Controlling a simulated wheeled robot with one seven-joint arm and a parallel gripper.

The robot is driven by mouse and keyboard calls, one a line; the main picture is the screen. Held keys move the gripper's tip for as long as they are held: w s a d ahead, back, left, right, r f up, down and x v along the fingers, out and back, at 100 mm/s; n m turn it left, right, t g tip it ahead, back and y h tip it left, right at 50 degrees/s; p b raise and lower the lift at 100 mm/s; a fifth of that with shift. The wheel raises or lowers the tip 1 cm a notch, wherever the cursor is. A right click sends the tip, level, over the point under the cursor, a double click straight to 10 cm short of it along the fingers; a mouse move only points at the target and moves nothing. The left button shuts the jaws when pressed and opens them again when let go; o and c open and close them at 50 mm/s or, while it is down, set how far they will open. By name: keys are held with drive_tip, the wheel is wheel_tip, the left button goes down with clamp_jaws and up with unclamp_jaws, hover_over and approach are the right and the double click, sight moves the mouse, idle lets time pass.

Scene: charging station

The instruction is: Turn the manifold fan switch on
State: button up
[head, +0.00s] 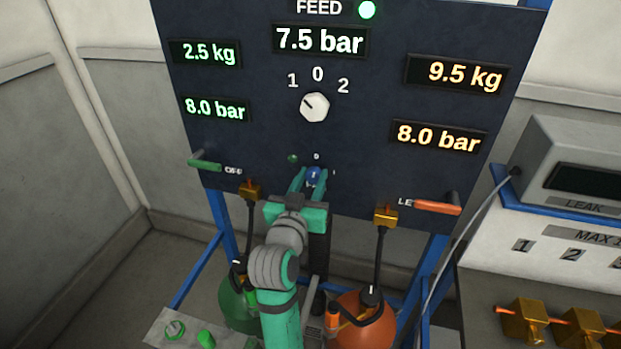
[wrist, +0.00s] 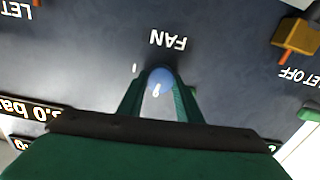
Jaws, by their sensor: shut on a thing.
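The fan switch is a small blue knob (head: 314,176) low on the dark panel, with a 0 above it and a 1 to its right. In the wrist view the knob (wrist: 159,78) sits beside an upside-down FAN label. Its small white mark appears to point toward the 0 side, not the 1. My gripper (head: 313,181) reaches up from below with its green fingers on both sides of the knob, shut on it. The gripper also shows in the wrist view (wrist: 160,88). A small dark green lamp (head: 292,158) left of the knob looks unlit.
The panel (head: 250,135) also holds a selector dial (head: 314,107), a green lever (head: 205,166) and an orange lever (head: 438,207) on either side. Brass fittings (head: 385,216) with hoses hang below. A green tank (head: 238,300) and an orange tank (head: 366,320) stand beside my arm.

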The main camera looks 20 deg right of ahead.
drive_tip(key=m, duration=0.8)
drive_tip(key=shift+f, duration=0.1)
drive_tip(key=m, duration=0.3)
drive_tip(key=shift+m, duration=0.3)
drive_tip(key=shift+f+m, duration=0.15)
drive_tip(key=shift+m, duration=1.85)
drive_tip(key=o, duration=1)
drive_tip(key=shift+o, duration=0.2)
drive_tip(key=shift+s, duration=0.15)
